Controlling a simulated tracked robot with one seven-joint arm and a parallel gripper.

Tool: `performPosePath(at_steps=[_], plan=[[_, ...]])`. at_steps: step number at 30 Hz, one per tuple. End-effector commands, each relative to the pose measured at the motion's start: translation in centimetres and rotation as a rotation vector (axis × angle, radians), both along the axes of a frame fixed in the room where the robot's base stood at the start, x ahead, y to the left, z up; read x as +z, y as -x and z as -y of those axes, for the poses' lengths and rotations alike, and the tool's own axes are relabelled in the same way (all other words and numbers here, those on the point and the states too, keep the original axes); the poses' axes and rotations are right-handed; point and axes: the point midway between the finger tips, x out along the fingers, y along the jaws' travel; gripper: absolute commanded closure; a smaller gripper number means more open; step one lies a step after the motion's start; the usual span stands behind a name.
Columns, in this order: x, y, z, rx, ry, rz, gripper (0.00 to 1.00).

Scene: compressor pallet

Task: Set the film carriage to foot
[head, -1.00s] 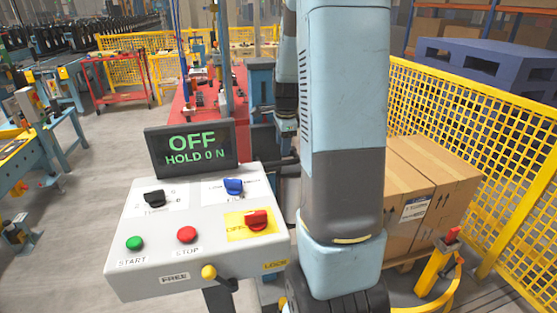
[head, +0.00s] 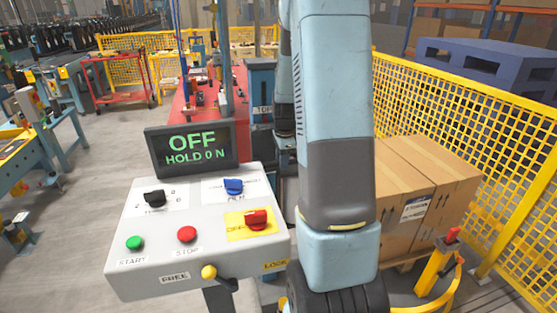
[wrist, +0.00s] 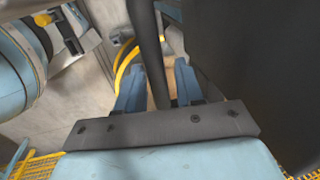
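I cannot make out the film carriage for certain; my arm covers much of the area behind the control panel. A blue column (head: 261,84) with a label reading "TOP" stands behind the panel, partly hidden by my arm. In the wrist view my gripper (wrist: 160,82) shows two blue fingers set apart. A dark bar (wrist: 151,45) runs down between them in the picture; I cannot tell whether they touch it. The gripper's fingers do not show in the head view.
The grey control panel (head: 150,272) has a screen (head: 191,148) reading "OFF HOLD 0 N", switches, and a yellow lever (head: 209,272) between "FREE" and "LOCK". Cardboard boxes (head: 410,190) and a yellow mesh fence (head: 470,125) stand at right. Grey floor is open at left.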

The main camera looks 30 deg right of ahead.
Motion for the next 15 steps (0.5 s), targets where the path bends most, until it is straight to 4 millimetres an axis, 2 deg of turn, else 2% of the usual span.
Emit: performPosePath(at_steps=[1, 11, 15], plan=[[0.01, 0.0, -0.01, 0.0, 0.0, 0.0, 0.69], [0.1, -0.14, -0.01, 0.001, 0.001, 0.004, 1.0], [0.15, -0.23, 0.0, 0.001, 0.003, 0.005, 1.0]])
